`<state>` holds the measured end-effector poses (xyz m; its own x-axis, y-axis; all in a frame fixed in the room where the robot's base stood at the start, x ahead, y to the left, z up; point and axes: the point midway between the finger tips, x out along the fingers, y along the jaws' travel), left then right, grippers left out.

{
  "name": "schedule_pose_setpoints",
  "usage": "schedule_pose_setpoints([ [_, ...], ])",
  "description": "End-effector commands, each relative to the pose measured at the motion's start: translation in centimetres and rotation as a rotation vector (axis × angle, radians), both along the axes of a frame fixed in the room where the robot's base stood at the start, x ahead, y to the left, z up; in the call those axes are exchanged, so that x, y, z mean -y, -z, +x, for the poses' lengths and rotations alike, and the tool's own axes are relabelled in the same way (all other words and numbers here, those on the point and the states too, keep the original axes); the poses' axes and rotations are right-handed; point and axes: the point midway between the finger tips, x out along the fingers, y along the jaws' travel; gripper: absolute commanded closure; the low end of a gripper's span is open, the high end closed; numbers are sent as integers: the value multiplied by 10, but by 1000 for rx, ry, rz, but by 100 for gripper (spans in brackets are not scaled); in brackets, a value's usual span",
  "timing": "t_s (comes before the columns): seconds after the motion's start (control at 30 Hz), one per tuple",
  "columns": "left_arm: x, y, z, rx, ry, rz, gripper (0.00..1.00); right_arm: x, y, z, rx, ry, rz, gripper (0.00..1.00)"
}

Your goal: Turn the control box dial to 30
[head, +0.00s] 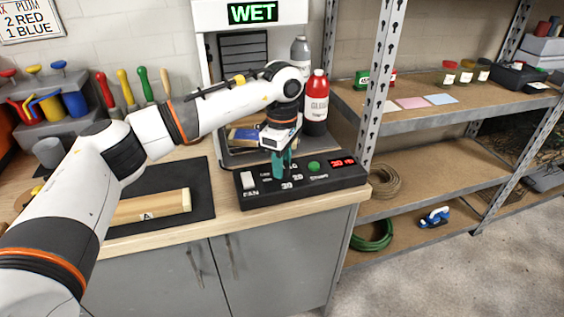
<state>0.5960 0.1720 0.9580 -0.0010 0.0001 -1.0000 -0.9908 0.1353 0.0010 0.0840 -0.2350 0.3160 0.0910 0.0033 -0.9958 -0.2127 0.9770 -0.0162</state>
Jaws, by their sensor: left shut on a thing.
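The black control box (330,181) sits at the right end of the wooden bench top. It has a white FAN switch (249,181), a green button (314,166) and a small display (343,162) with red characters, too small to read surely. White numbers are printed on its top around the dial spot. My left gripper (283,172) points down onto the middle of the box with its teal fingers shut on the dial. The fingers hide the dial, so its pointer cannot be read. My right gripper is not in view.
A white-framed cabinet (203,62) with a green WET sign (252,12) stands behind the box. A red bottle (316,100) stands close behind the box. A wooden block (150,207) lies on a black mat (199,175) to the left. Metal shelves (440,115) stand at right.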

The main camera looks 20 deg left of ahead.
Motion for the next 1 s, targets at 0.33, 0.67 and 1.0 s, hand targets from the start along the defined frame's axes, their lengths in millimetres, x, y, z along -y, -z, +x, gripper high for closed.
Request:
schedule_pose_setpoints([
  [0.33,0,-3,2,9,67,-2,89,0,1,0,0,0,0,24],
  [0.67,0,-3,2,9,70,-1,90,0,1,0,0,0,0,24],
  [1.0,0,-1,1,4,70,-1,45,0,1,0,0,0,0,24],
])
